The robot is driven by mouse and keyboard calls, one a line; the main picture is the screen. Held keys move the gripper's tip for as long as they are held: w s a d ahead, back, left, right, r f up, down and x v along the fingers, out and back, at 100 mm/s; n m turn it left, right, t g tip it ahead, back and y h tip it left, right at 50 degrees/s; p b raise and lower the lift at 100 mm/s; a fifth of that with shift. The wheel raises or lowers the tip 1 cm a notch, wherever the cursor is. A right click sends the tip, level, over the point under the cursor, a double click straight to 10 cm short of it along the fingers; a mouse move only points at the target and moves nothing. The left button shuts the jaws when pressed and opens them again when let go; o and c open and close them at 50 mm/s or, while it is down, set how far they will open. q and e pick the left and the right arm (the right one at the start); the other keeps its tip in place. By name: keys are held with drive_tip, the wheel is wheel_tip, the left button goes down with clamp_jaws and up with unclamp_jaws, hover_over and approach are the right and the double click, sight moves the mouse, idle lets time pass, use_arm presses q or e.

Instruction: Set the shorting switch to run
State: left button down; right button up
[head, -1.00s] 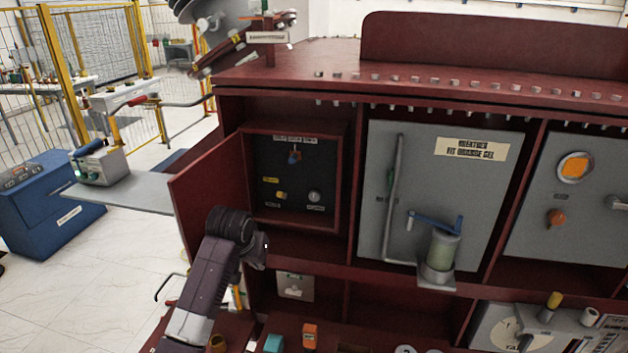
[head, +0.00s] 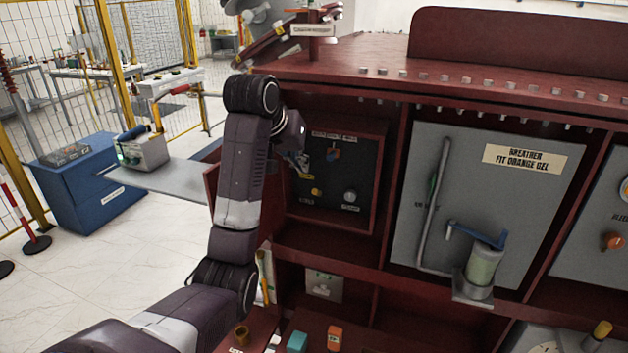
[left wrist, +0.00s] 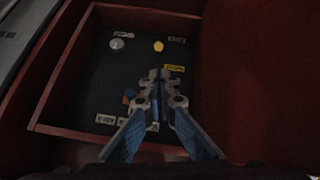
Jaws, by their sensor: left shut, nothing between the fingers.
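A black switch panel (head: 330,175) sits inside an open red cabinet bay. A small orange and blue switch handle (head: 333,152) is near its top, under a pale label too small to read. The handle also shows, partly hidden by my fingers, in the left wrist view (left wrist: 129,97), which sees the panel upside down. A yellow knob (head: 317,192) and a silver round knob (head: 350,196) are lower on the panel. My left gripper (head: 303,164) is shut and empty, in front of the panel's left side. In the left wrist view its fingertips (left wrist: 160,76) lie beside the handle; contact cannot be told.
The bay's red side walls and frame closely surround the panel. A grey shelf (head: 160,182) juts out left of the cabinet. Small coloured blocks lie on the lower ledge.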

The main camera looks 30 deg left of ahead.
sight(317, 193)
use_arm(q)
drive_tip(key=p+x, duration=0.4)
drive_tip(key=x, duration=0.5)
drive_tip(key=shift+f, duration=0.15)
drive_tip(key=shift+w+f, duration=0.35)
drive_tip(key=shift+f, duration=0.05)
